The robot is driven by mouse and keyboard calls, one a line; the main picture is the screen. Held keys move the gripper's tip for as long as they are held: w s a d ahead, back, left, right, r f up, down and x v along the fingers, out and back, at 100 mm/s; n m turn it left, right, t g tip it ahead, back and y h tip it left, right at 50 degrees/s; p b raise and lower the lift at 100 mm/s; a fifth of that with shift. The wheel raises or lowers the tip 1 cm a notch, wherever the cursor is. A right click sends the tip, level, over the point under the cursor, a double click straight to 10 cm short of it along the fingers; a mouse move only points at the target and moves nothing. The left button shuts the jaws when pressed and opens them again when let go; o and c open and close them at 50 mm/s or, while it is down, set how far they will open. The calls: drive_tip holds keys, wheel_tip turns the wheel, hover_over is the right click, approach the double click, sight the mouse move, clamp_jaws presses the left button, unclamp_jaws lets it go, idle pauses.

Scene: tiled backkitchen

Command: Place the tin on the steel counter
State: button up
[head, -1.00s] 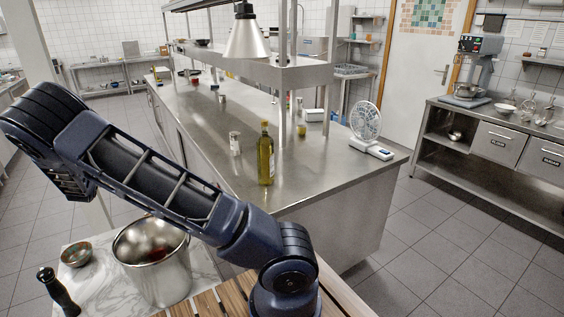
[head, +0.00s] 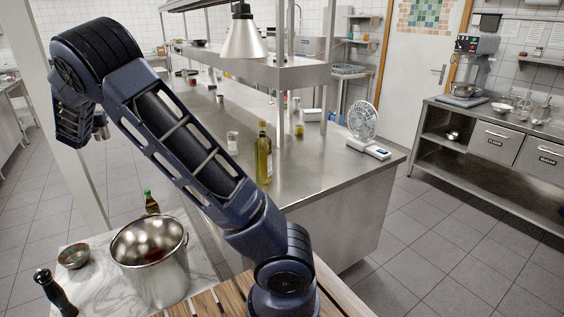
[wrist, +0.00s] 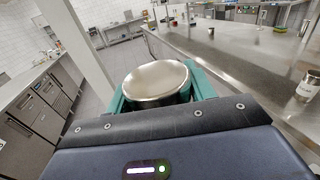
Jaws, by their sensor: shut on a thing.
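In the wrist view, my gripper (wrist: 157,88) is shut on a round, shiny metal tin (wrist: 155,78), with a teal finger on either side of it. The tin's wide pale round face points up toward the camera; its lower part is hidden by the gripper. The steel counter (head: 318,172) is the long island in the middle of the head view. It also runs along the right in the wrist view (wrist: 235,58), with the tin to its left and apart from it. In the head view my gripper is mostly hidden behind my arm at the left.
A steel bucket (head: 152,265), bowl (head: 74,256) and pepper mill (head: 56,292) are nearby. The counter's near right is bare.

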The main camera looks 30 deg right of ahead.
drive_tip(key=w+d+m+g+h, duration=0.1)
drive_tip(key=d+m+g+h, duration=0.35)
drive_tip(key=d, duration=2.05)
drive_tip(key=d+m+g+h, duration=0.3)
drive_tip(key=d+h, duration=0.2)
drive_tip(key=d, duration=2.1)
drive_tip(key=s+d+m+g+h, duration=0.15)
drive_tip(key=s+d, duration=0.25)
drive_tip(key=d, duration=0.4)
drive_tip(key=s+d+m+g, duration=0.25)
drive_tip(key=s+d, duration=0.25)
drive_tip(key=d, duration=0.4)
drive_tip(key=s+d+m+g+h, duration=0.1)
drive_tip(key=s+d+g, duration=0.25)
drive_tip(key=d, duration=0.45)
drive_tip(key=s+d+m+g, duration=0.4)
drive_tip(key=s+d+g, duration=0.1)
drive_tip(key=s+d, duration=1.15)
drive_tip(key=f, duration=1.6)
drive_tip(key=a+f, duration=0.1)
drive_tip(key=f, duration=0.8)
drive_tip(key=shift+f, duration=0.1)
